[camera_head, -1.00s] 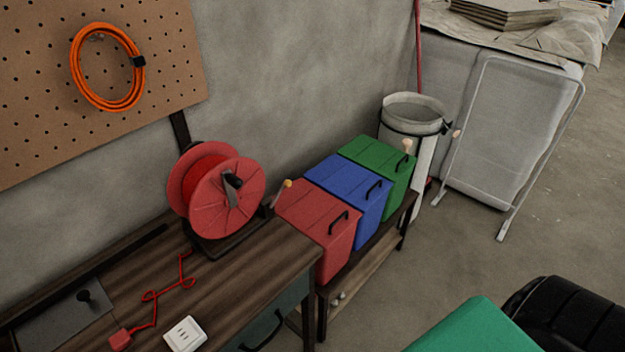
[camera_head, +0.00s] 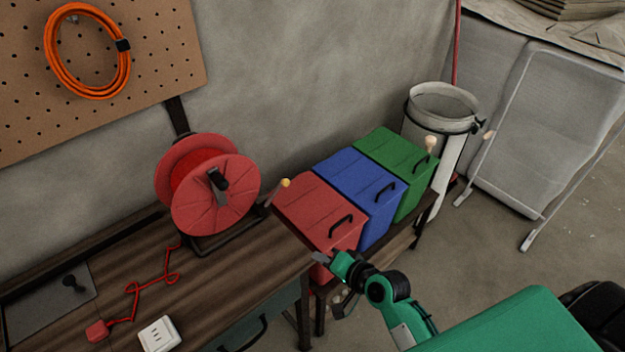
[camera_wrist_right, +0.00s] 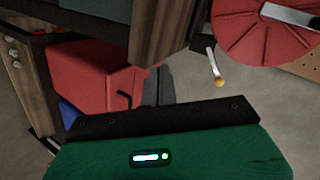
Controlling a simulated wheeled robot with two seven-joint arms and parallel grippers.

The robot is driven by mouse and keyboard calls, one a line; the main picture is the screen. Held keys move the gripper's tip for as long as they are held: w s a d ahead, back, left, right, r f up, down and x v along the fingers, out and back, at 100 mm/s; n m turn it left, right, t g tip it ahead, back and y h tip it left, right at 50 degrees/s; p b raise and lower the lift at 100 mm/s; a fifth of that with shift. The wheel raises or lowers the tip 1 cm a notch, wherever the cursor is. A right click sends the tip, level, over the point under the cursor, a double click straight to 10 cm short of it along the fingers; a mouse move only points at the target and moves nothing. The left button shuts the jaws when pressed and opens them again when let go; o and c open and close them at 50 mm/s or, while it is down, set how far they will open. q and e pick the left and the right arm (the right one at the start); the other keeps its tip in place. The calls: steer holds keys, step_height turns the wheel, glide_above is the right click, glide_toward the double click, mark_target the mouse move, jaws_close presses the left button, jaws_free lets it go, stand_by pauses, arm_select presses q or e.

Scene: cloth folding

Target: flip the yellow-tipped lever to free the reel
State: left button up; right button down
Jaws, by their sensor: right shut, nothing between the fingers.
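The red cable reel (camera_head: 214,190) stands in a dark frame on the wooden bench (camera_head: 215,285). The lever with its yellow tip (camera_head: 285,183) sticks up at the reel's right side, tilted to the right. In the right wrist view, the reel (camera_wrist_right: 255,28) is at the upper right and the lever's yellow tip (camera_wrist_right: 219,82) hangs left of it. My right gripper (camera_head: 322,259) is shut and empty, in front of the red bin, below and right of the lever and apart from it. My left gripper is not in view.
Red (camera_head: 318,210), blue (camera_head: 357,185) and green (camera_head: 398,158) bins with black handles stand on a low shelf right of the bench. A red cord (camera_head: 155,282) and a white socket box (camera_head: 159,335) lie on the bench. Orange cable (camera_head: 88,52) hangs on the pegboard.

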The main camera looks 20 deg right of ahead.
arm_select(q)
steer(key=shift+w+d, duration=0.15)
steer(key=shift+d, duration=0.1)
arm_select(e)
steer(key=w+d+r+m+t+h, duration=0.2)
steer(key=w+d+r+m+t, duration=0.3)
steer(key=m, duration=0.5)
steer(key=w+d+r, duration=0.1)
steer(key=w, duration=0.1)
steer(key=shift+w+d+r+t, duration=0.3)
steer(key=shift+w+r, duration=0.05)
steer(key=shift+r, duration=0.05)
steer(key=shift+w, duration=0.1)
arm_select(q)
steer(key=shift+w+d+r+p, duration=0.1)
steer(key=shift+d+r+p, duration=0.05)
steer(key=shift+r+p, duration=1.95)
arm_select(e)
steer(key=w+a, duration=0.6)
steer(key=w, duration=0.3)
steer(key=shift+w+r, duration=0.3)
steer(key=shift+w, duration=0.1)
